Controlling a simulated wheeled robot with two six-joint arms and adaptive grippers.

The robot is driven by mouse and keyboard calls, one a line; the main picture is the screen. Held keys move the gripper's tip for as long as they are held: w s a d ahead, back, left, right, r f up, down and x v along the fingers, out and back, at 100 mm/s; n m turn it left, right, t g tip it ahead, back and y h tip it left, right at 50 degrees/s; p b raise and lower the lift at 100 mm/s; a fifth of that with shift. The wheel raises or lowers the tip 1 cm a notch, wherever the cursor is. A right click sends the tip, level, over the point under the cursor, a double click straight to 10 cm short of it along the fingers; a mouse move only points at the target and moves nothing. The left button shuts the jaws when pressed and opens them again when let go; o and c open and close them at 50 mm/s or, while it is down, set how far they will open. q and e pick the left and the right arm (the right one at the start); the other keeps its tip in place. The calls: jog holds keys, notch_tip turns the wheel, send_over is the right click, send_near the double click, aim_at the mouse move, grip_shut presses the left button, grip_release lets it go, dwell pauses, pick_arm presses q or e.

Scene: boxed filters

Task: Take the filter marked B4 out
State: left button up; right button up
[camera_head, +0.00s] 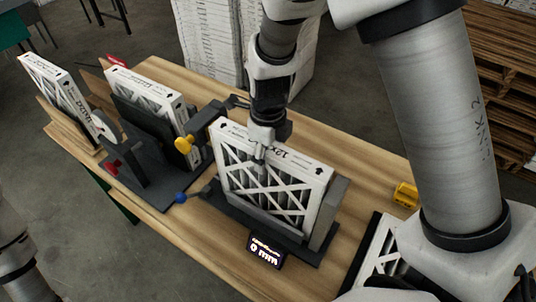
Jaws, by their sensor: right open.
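Several white-framed pleated filters stand on the wooden table; I cannot read B4 on any. The front filter (272,190) stands upright in a dark holder (280,232), its top edge printed with "12x" and an arrow. My right gripper (261,153) points down at the middle of that top edge, open; I cannot tell whether its fingers straddle or touch it. A second filter (152,88) leans in a dark fixture with yellow and red knobs. A third filter (60,88) leans at the far left. My left gripper is out of view.
A small display (266,251) reading "0 mm" stands before the front holder. A blue knob (181,197) sits left of it. A yellow object (405,194) lies at the table's right. Another filter (377,250) is partly hidden by my arm at lower right.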

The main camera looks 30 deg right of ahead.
jog(key=shift+r, duration=1.85)
jog(key=o, duration=0.6)
jog(key=shift+c, duration=0.2)
notch_tip(320, 180, up, 12)
